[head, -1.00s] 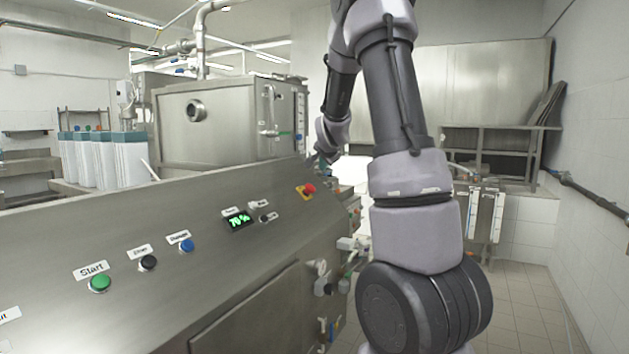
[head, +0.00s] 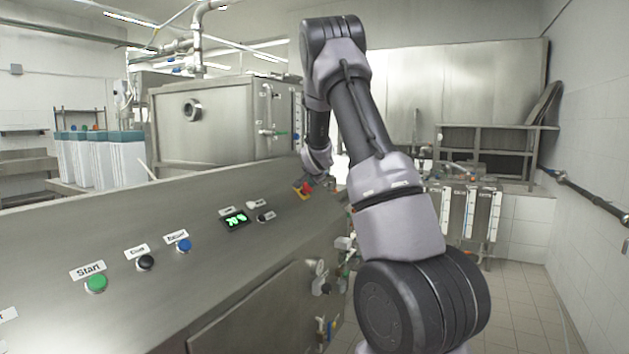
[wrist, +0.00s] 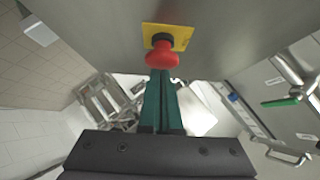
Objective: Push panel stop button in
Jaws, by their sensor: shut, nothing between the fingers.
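A red mushroom-shaped button (head: 307,186) on a yellow plate (head: 298,194) sits at the far right end of the sloping steel control panel (head: 130,225). In the wrist view the red button (wrist: 162,56) stands on its yellow plate (wrist: 181,33), just beyond my fingertips. My gripper (wrist: 161,74) is shut and empty, with its green fingers together and lined up with the button. The fingertips look very close to the button; I cannot tell whether they touch. In the head view my gripper is mostly hidden by my arm.
Steel pipes and valves (wrist: 283,97) lie at the right of the wrist view. The tiled floor at right is clear.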

